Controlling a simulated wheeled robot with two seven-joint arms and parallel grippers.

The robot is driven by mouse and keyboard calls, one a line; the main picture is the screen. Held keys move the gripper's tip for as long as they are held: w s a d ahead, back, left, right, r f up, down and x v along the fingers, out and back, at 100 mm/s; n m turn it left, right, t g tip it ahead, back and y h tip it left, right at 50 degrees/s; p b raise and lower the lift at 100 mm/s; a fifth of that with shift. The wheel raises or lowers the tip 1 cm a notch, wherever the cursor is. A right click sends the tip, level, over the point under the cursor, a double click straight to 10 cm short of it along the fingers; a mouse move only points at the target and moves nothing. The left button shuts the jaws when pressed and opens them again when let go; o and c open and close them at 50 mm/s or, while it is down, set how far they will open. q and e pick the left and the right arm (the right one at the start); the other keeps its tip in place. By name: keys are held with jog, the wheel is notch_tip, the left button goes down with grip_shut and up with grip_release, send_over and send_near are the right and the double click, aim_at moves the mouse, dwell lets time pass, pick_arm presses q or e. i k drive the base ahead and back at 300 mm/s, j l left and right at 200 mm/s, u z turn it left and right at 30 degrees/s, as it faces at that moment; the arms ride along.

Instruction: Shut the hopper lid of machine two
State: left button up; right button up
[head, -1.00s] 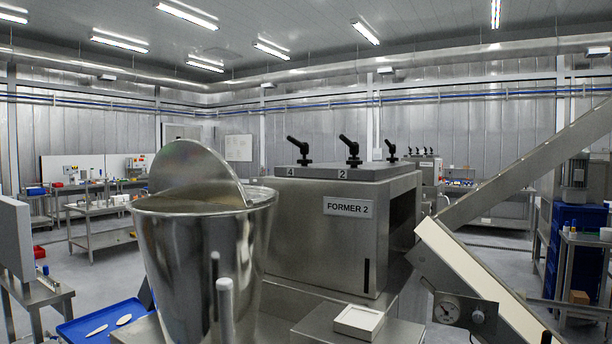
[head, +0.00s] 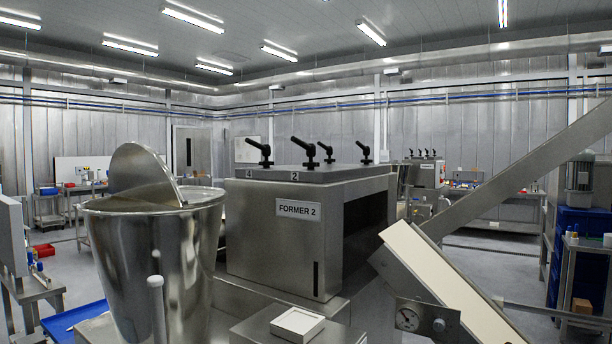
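The machine (head: 300,240) labelled FORMER 2 stands in the middle of the head view. A shiny metal hopper (head: 150,265), shaped like a tapered bucket, stands at its left. The hopper lid (head: 143,172) is a round metal disc. It stands tilted up out of the hopper mouth, so the hopper is open. Neither of my grippers shows in the head view.
Several black clamp handles (head: 311,155) stand on top of the machine. A white square dish (head: 297,323) sits on a metal ledge in front. A sloping conveyor (head: 440,275) rises at the right. A blue tray (head: 70,318) lies at lower left.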

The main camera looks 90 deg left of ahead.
aim_at(136, 171)
jog(key=i+u, duration=0.8)
jog(key=u, duration=0.15)
jog(key=i+u, duration=0.2)
jog(key=u, duration=0.2)
jog(key=i+u, duration=0.2)
jog(key=u, duration=0.2)
jog(key=i+u, duration=0.25)
jog(key=u, duration=0.15)
jog(key=i+l+u, duration=0.1)
jog(key=u, duration=0.3)
jog(key=i+u, duration=0.15)
jog(key=u, duration=0.25)
jog(key=i+l+u, duration=0.1)
jog(key=u, duration=0.3)
jog(key=i+l+u, duration=0.15)
jog(key=u, duration=0.25)
jog(key=i+l+u, duration=0.15)
jog(key=u, duration=0.25)
jog(key=i+l+u, duration=0.2)
jog(key=u, duration=0.15)
jog(key=i+l+u, duration=0.25)
jog(key=u, duration=0.15)
jog(key=i+l+u, duration=0.2)
jog(key=u, duration=0.15)
jog(key=k+j, duration=0.1)
jog(key=j, duration=0.65)
jog(key=k+j, duration=0.15)
jog(key=j, duration=0.25)
